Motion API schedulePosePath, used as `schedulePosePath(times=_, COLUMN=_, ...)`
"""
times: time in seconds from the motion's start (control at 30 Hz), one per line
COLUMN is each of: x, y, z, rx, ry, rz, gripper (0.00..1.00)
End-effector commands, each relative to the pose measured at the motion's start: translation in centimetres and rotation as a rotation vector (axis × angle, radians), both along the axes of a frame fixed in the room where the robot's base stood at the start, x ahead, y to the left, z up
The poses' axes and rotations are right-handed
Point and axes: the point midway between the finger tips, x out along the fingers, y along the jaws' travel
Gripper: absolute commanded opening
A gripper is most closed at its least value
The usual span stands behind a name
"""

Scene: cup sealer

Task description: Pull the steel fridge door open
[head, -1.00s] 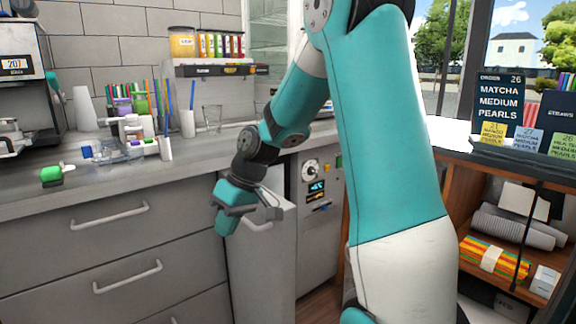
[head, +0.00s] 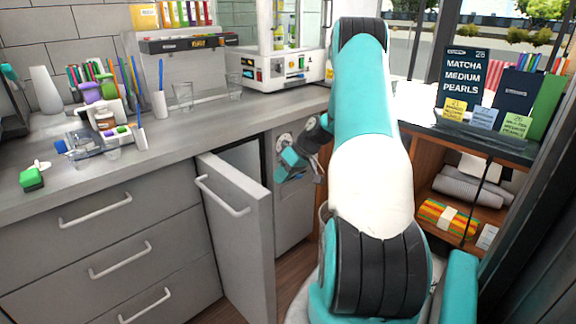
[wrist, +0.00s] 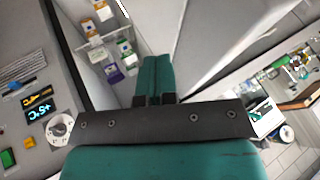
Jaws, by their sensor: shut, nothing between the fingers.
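The steel fridge door (head: 238,245) stands partly open in the head view, hinged at its left side and swung out from the counter. Its bar handle (head: 224,197) is on the outer face, with nothing on it. My gripper (head: 286,163) is right of the door's free edge, apart from the handle. In the wrist view my gripper (wrist: 155,72) is shut and empty, its fingers pointing toward the open fridge interior, where cartons (wrist: 112,70) stand on shelves. The pale panel at the right there appears to be the door's inner side (wrist: 215,40). Contact with the door cannot be told.
A control panel with a dial and display (wrist: 42,115) is close on the left in the wrist view. Drawers (head: 110,215) with bar handles lie left of the door. A wooden shelf unit (head: 455,205) stands at the right. The counter (head: 180,135) runs above the fridge.

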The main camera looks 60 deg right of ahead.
Motion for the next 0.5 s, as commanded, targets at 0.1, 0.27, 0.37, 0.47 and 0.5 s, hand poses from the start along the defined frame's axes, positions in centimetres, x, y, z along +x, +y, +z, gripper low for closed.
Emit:
schedulePosePath(times=0.1, x=1.2, y=1.1, z=-2.0, rx=0.003, ry=0.002, rz=0.004, gripper=0.0)
schedulePosePath(times=0.27, x=2.0, y=3.2, z=-2.4, rx=0.0, ry=0.001, rz=0.002, gripper=0.0)
schedulePosePath(times=0.37, x=2.3, y=4.3, z=-2.5, rx=0.0, ry=0.001, rz=0.002, gripper=0.0)
schedulePosePath(times=0.47, x=2.4, y=5.0, z=-2.6, rx=0.0, ry=0.001, rz=0.0, gripper=0.0)
schedulePosePath(times=0.5, x=2.4, y=5.1, z=-2.6, rx=-0.001, ry=0.001, rz=0.0, gripper=0.0)
